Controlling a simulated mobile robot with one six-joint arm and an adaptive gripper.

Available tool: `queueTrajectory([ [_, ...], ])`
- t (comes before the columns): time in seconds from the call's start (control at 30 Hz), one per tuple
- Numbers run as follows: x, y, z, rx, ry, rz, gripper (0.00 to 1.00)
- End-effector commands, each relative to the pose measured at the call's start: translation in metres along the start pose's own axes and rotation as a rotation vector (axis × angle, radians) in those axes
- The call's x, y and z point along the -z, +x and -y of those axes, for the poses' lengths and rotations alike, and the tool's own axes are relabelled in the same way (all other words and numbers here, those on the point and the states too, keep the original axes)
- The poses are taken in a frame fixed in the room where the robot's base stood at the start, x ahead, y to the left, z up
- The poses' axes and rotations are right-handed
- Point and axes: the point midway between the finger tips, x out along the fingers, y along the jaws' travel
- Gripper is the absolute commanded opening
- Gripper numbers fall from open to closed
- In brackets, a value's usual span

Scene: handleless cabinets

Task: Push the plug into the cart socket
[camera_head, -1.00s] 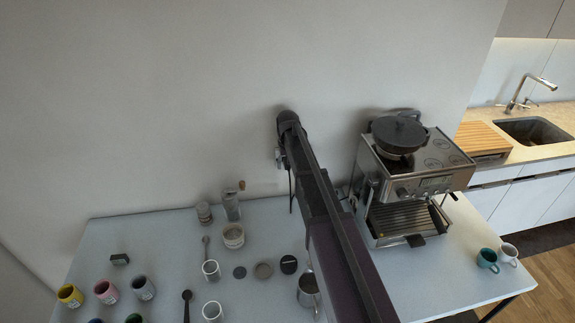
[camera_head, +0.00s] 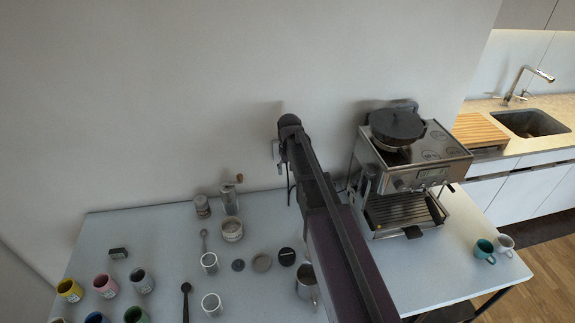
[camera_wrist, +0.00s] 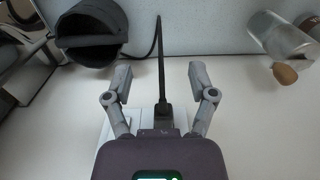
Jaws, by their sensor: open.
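In the wrist view my gripper (camera_wrist: 160,80) is open, with one finger on each side of a black plug (camera_wrist: 162,112) and a gap on both sides. The plug's dark cord (camera_wrist: 160,50) runs away from it toward the table. The plug is at a pale socket plate (camera_wrist: 105,130), partly hidden behind my gripper's body; I cannot tell how deep it sits. In the head view the plate (camera_head: 276,150) shows on the wall beside the end of my arm, above the table.
A coffee machine (camera_head: 410,180) stands close to the right of my arm. A hand grinder (camera_head: 230,200), jars, cups and a metal pitcher (camera_head: 306,285) are on the pale table (camera_head: 160,235). The wall is bare above the socket.

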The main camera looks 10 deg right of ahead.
Motion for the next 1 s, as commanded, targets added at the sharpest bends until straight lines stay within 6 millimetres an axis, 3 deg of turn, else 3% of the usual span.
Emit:
queueTrajectory([
  [0.23, -0.018, 0.0, 0.0, 0.0, 0.0, 0.0, 0.73],
  [1.0, -0.018, 0.0, 0.0, 0.0, 0.0, 0.0, 0.73],
])
